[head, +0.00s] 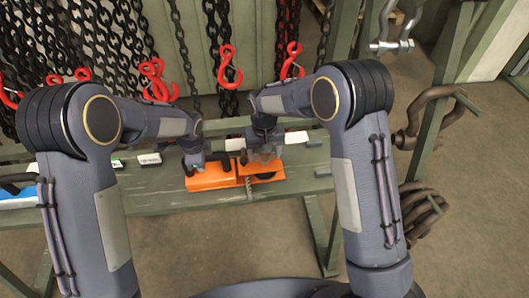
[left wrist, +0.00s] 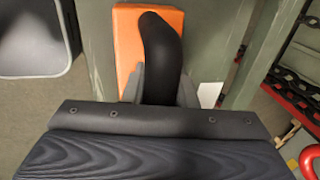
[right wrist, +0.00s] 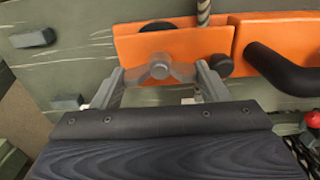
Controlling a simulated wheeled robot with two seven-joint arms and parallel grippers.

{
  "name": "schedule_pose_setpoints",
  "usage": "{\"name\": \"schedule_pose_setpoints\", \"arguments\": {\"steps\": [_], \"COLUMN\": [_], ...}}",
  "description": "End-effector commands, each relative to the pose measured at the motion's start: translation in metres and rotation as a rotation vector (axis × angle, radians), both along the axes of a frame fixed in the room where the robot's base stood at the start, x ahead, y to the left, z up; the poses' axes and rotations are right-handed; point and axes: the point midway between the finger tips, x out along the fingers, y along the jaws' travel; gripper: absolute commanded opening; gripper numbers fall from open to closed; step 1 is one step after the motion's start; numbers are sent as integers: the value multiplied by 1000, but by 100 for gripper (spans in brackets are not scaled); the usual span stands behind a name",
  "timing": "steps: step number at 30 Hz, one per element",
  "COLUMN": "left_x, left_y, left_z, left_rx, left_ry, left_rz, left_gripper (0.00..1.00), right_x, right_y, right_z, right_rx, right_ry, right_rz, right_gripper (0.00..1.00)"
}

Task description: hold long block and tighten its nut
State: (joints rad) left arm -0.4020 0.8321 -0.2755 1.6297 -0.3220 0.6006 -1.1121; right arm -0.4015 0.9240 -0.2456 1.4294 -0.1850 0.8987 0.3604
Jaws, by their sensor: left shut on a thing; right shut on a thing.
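An orange long block (head: 208,181) lies on the green bench, with a second orange piece (head: 268,178) close on its right. In the left wrist view, my left gripper (left wrist: 160,78) is shut on the black curved handle (left wrist: 160,40) of the orange block (left wrist: 127,30). In the right wrist view, my right gripper (right wrist: 160,70) is shut on a grey wing nut (right wrist: 160,66) at the near edge of the orange piece (right wrist: 180,44). Its fingertips are at the nut's two wings. The nut and handle are mostly hidden behind my grippers in the head view.
The bench (head: 160,199) has clear surface left of the block. A white-labelled item (head: 149,159) lies near its back. Red hooks (head: 230,68) and chains hang behind. Green posts (head: 435,130) with bent metal pieces (head: 420,207) stand at the right.

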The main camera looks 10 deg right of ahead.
Motion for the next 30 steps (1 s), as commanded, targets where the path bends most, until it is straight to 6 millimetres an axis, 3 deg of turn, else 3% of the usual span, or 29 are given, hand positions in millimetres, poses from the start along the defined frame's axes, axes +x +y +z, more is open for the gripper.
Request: {"name": "schedule_pose_setpoints", "arguments": {"steps": [9, 10, 15, 25, 30], "left_x": [-1, -1, -1, -1, -1], "left_y": [0, 0, 0, -1, -1], "left_z": [-1, -1, -1, 0, 0], "left_rx": [3, 3, 1, 1, 1], "left_ry": [4, 4, 4, 3, 2], "left_rz": [-3, -3, -2, -3, -3], "left_gripper": [0, 0, 0, 0, 0], "right_x": [2, 2, 1, 0, 0], "right_y": [1, 1, 1, 3, 3], "right_z": [3, 3, 2, 1, 15], "right_rx": [4, 4, 3, 4, 6], "right_ry": [-8, -8, -5, 0, -3], "right_rz": [-4, -4, -2, 1, 2], "right_gripper": [45, 69, 90, 90, 90]}}
